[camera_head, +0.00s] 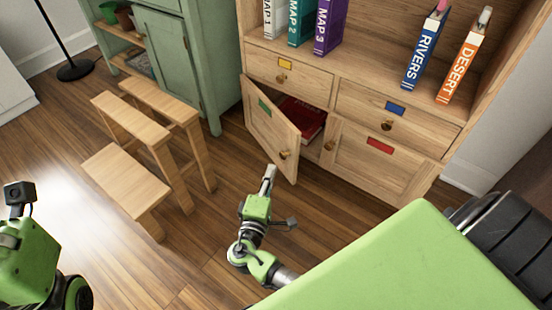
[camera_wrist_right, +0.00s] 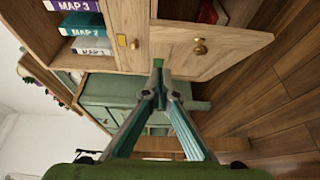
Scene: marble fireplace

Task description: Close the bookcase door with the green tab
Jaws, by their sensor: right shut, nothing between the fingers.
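The bookcase door (camera_head: 262,124) with the green tab (camera_head: 265,104) stands partly open at the lower left of the bookcase. It is hinged on its left side, and its free edge with a brass knob (camera_head: 284,155) is swung out into the room. In the right wrist view the door (camera_wrist_right: 232,52) and its knob (camera_wrist_right: 200,46) lie ahead and to the right of the fingers. My right gripper (camera_head: 268,172) is shut and empty, in front of the door's outer face, left of the knob. I cannot tell if it touches. My left gripper is out of frame.
A red book (camera_head: 302,118) lies inside the open compartment. The red-tab door (camera_head: 370,160) and both drawers are shut. Wooden step stools (camera_head: 125,180) stand to the left, near a green cabinet (camera_head: 180,65). The floor before the bookcase is clear.

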